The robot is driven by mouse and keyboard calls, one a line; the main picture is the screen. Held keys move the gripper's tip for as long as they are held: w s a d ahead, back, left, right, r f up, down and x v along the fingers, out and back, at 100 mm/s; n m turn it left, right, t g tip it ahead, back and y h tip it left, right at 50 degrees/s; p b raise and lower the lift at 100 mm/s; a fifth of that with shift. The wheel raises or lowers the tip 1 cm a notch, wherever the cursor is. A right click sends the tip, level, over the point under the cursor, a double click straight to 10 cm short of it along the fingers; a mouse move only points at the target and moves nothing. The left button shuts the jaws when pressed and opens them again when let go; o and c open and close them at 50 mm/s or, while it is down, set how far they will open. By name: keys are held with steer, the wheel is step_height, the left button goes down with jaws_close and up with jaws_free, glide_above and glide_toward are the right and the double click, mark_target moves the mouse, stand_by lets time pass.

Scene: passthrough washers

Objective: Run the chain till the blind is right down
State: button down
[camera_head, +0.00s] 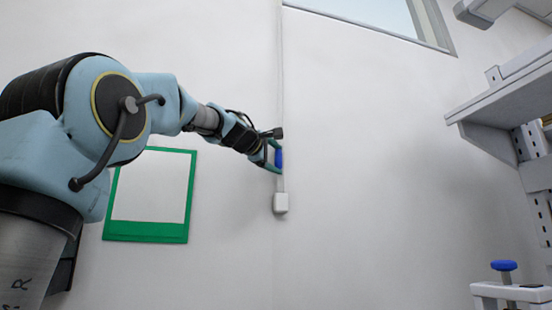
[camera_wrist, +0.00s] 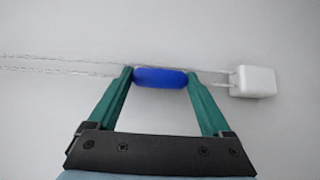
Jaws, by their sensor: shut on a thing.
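My gripper (camera_head: 274,157) is at the chain on the wall, and its two green fingers show in the wrist view (camera_wrist: 160,82). It is shut on a blue grip (camera_wrist: 160,77), with one finger at each end of it. The blue grip also shows in the head view (camera_head: 279,158). The thin pale chain (camera_wrist: 60,68) runs in two strands past the grip to a small white box (camera_wrist: 252,82) on the wall. In the head view the chain (camera_head: 280,90) hangs straight down to the white box (camera_head: 281,202). The blind itself cannot be made out.
A window (camera_head: 375,15) is at the top right of the chain. A green-framed white panel (camera_head: 148,238) is on the wall behind my arm. Grey shelving (camera_head: 500,95) and a stand with a blue knob (camera_head: 503,265) are at the right. The wall right of the chain is clear.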

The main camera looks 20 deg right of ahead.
steer(key=shift+f+b, duration=1)
steer(key=shift+f, duration=0.85)
jaws_free()
steer(key=b+v, duration=0.4)
steer(key=v, duration=0.7)
